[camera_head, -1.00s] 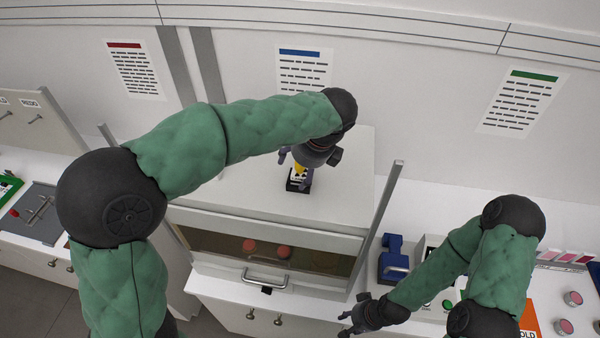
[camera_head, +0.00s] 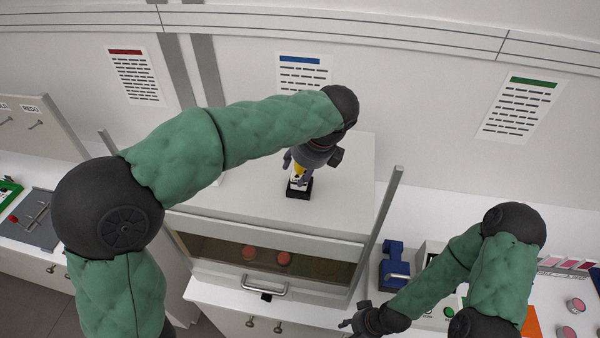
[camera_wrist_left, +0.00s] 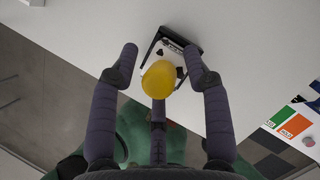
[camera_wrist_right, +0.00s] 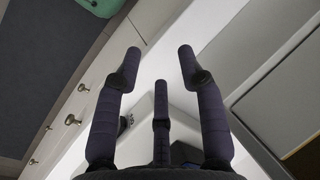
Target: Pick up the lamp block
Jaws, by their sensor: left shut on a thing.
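The lamp block (camera_head: 299,179) is a white block with dark marks and a yellow dome, on top of the white cabinet. In the left wrist view its yellow dome (camera_wrist_left: 161,79) faces the camera. A black holder (camera_head: 298,190) shows under the block. I cannot tell whether the block is clear of the holder. My left gripper (camera_head: 300,168) points down from above and is shut on the lamp block. My fingers partly hide it in the head view. My right gripper (camera_wrist_right: 160,62) is open and empty, low in front of the counter at the right.
The white cabinet top (camera_head: 240,205) is mostly clear around the holder. The cabinet has a glass front with two reddish round things (camera_head: 284,258) behind it and a handle (camera_head: 264,284) below. A blue device (camera_head: 394,265) stands on the counter to the right.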

